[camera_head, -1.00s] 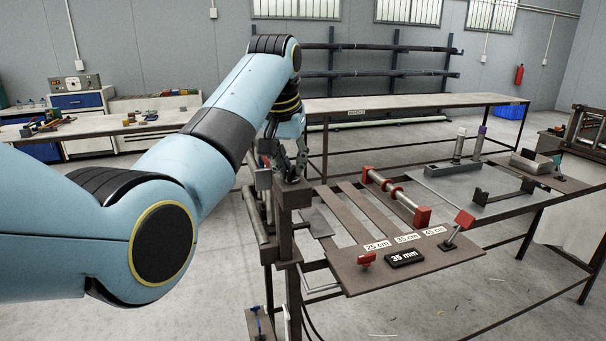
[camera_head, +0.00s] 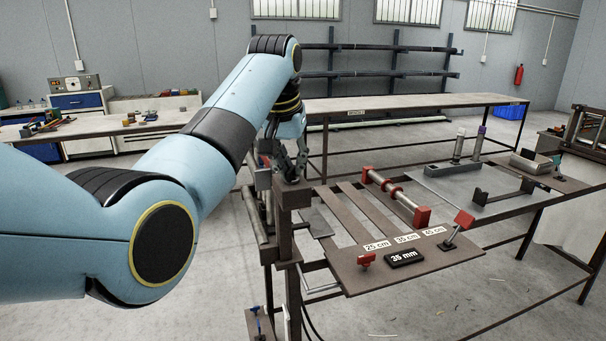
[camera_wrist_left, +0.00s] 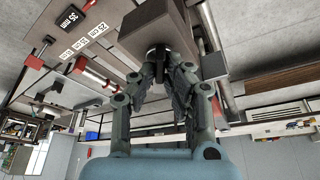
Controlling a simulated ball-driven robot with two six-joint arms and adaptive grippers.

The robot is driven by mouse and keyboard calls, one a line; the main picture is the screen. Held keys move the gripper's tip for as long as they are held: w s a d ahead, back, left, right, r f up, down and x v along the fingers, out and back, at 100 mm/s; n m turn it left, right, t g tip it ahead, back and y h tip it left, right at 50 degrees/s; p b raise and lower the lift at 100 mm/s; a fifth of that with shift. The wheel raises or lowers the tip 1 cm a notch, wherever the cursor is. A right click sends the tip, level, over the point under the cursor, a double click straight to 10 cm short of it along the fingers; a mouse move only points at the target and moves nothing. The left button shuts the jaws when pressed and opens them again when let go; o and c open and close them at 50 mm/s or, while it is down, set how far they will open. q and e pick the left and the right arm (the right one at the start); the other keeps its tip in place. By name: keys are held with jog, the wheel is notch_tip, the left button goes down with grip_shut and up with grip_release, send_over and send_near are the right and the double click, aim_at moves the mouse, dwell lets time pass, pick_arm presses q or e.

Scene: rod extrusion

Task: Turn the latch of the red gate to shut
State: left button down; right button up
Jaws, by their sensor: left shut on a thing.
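My left gripper (camera_head: 289,164) is at the top of the brown post (camera_head: 288,196) at the left end of the rod bench. In the left wrist view my left gripper (camera_wrist_left: 163,68) is shut on a small dark part at the brown block (camera_wrist_left: 150,28); it appears to be the latch, mostly hidden by the fingers. A bar with red end blocks (camera_head: 422,216) lies across the slats to the right of the gripper. I cannot make out which red part is the gate. My right gripper is not in view.
The front plate (camera_head: 345,272) carries length labels, a black "35 mm" display (camera_head: 404,258), a red knob (camera_head: 367,259) and a red-handled lever (camera_head: 463,220). A grey holder (camera_head: 440,168) with upright cylinders stands farther right. A long table (camera_head: 420,101) is behind.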

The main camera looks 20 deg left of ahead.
pick_arm(q)
jog(key=shift+f, duration=0.1)
jog(key=shift+s+n+p, duration=0.1)
jog(key=shift+n+p, duration=0.3)
jog(key=shift+n+y, duration=0.3)
jog(key=shift+n, duration=0.3)
